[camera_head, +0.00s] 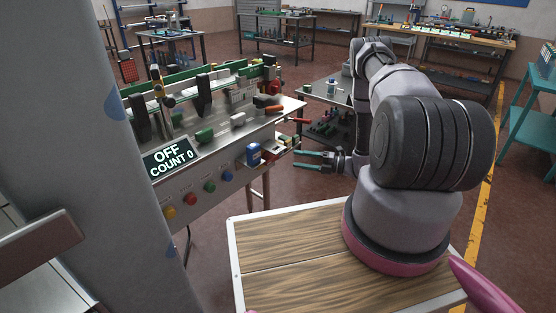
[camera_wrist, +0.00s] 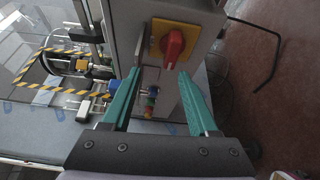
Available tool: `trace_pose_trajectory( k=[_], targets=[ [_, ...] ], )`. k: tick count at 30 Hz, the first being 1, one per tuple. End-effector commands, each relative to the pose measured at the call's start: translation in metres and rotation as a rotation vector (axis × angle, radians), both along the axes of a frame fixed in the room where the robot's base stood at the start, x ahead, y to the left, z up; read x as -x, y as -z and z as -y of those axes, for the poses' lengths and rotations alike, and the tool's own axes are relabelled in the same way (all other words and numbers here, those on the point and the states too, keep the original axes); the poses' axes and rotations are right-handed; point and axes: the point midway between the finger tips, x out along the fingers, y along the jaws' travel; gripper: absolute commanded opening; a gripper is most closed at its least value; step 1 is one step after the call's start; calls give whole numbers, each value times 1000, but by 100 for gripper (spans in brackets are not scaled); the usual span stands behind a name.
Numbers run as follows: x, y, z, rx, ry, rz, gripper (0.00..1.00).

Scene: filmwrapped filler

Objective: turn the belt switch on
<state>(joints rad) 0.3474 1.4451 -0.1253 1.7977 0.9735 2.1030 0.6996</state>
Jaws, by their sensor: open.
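The belt switch, a red rotary knob (camera_wrist: 174,46) on a yellow plate (camera_wrist: 157,38), sits on a grey box face in the wrist view. The knob's grip looks roughly upright there. My gripper (camera_wrist: 158,73) has two teal fingers spread apart with nothing between them. Its fingertips appear just below the knob in that view; I cannot tell whether they touch it. In the head view my gripper (camera_head: 296,160) points left, at the right end of the machine bench. A display panel (camera_head: 171,160) on the bench reads "OFF" and "COUNT 0".
The machine bench (camera_head: 225,150) carries a belt line with green and dark parts. Yellow, red, green and blue buttons (camera_head: 209,186) line its front. A blue box (camera_head: 254,154) is at its right end. A dark low table (camera_head: 330,125) stands behind my gripper. Floor shows below it.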

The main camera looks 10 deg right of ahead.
Motion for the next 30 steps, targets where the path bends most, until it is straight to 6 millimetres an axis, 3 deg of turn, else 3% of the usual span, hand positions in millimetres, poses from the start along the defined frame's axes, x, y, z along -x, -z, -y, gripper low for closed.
trace_pose_trajectory(
  k=[3,8,21,30],
  targets=[
    [5,20,5,-32,45,-47,60],
    [2,25,-2,-41,55,-59,60],
    [-38,24,-69,-39,51,-56,60],
    [-50,24,-86,-38,54,-56,60]
  ],
)
